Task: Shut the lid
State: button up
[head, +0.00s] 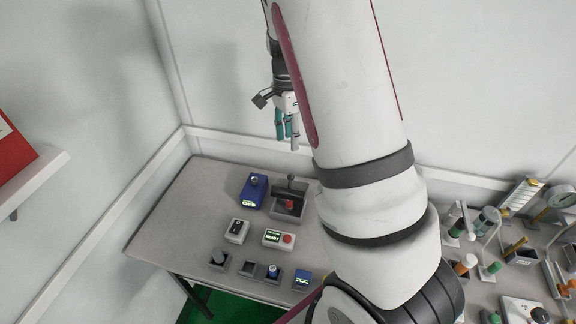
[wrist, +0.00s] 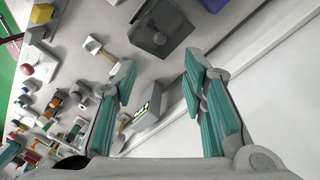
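A grey box (head: 286,206) stands near the table's back edge, with a red part in its opening and a dark upright piece with a knob behind it. That piece may be its raised lid; I cannot tell its angle. In the wrist view, a dark grey box (wrist: 150,42) with a small round knob lies beyond the fingers and appears to be the same one. My gripper (head: 287,132) hangs above and behind the box in the head view, apart from it. In the wrist view, its teal fingers (wrist: 156,75) are spread with nothing between them.
A blue tester (head: 252,192) stands just left of the box. Crowded instruments fill the table's right side. A wall runs close behind the table (head: 185,205).

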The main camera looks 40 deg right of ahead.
jog(key=f, duration=0.8)
jog(key=s+f+p, duration=0.1)
jog(key=f, duration=0.4)
jog(key=shift+a, duration=0.1)
jog(key=shift+r, duration=0.1)
grip_shut()
